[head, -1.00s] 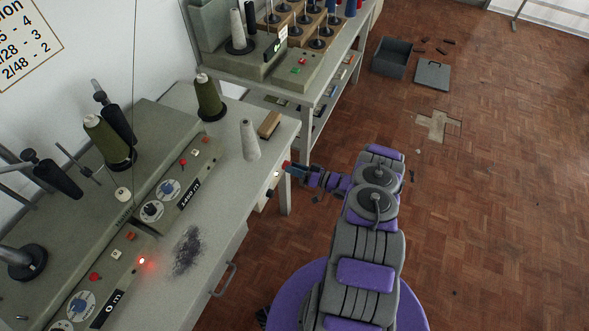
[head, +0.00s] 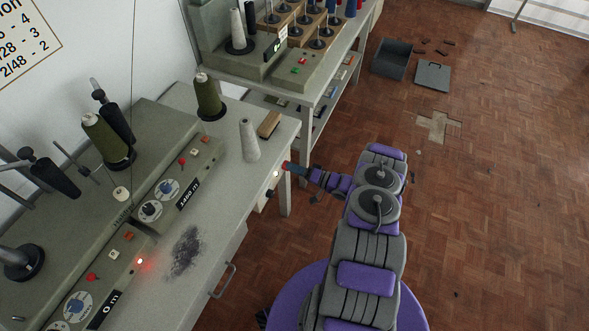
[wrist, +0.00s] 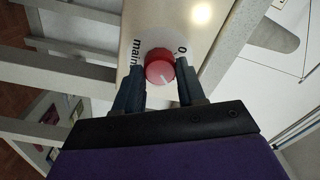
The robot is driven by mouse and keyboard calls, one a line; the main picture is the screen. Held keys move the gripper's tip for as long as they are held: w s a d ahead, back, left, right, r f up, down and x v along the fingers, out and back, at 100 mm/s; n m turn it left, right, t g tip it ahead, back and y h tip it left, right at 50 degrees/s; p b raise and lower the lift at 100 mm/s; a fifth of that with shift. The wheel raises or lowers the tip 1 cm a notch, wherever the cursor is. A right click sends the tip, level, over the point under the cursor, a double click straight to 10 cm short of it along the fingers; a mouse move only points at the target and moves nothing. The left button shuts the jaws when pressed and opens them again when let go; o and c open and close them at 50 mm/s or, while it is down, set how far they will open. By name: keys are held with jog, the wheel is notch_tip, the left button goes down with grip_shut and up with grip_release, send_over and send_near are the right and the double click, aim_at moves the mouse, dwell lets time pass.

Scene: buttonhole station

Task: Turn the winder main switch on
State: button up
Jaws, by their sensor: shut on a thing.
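The winder main switch (wrist: 159,66) is a round red knob with a white pointer line on a cream plate (wrist: 150,22). The plate reads "main" on the left and "0" on the right. In the wrist view the pointer slants toward the lower right, away from the "0". My gripper (wrist: 159,78) has a finger on each side of the knob and is shut on it. In the head view my gripper (head: 294,168) reaches the right end of the winder table (head: 222,190); the knob there is small and mostly hidden by the fingers.
A pale round spot (wrist: 201,13) glows on the plate. On the table stand a white cone (head: 249,140), a green cone (head: 208,97) and the winder panels with a lit red lamp (head: 140,261). A second bench (head: 320,85) stands behind; the floor to the right is mostly clear.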

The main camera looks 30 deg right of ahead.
jog(key=shift+w+d, duration=0.1)
jog(key=shift+d, duration=0.1)
jog(key=o, duration=1)
jog(key=shift+f, duration=0.1)
jog(key=shift+o, duration=0.3)
jog(key=p+v, duration=0.3)
jog(key=v, duration=1.4)
jog(key=shift+d, duration=0.2)
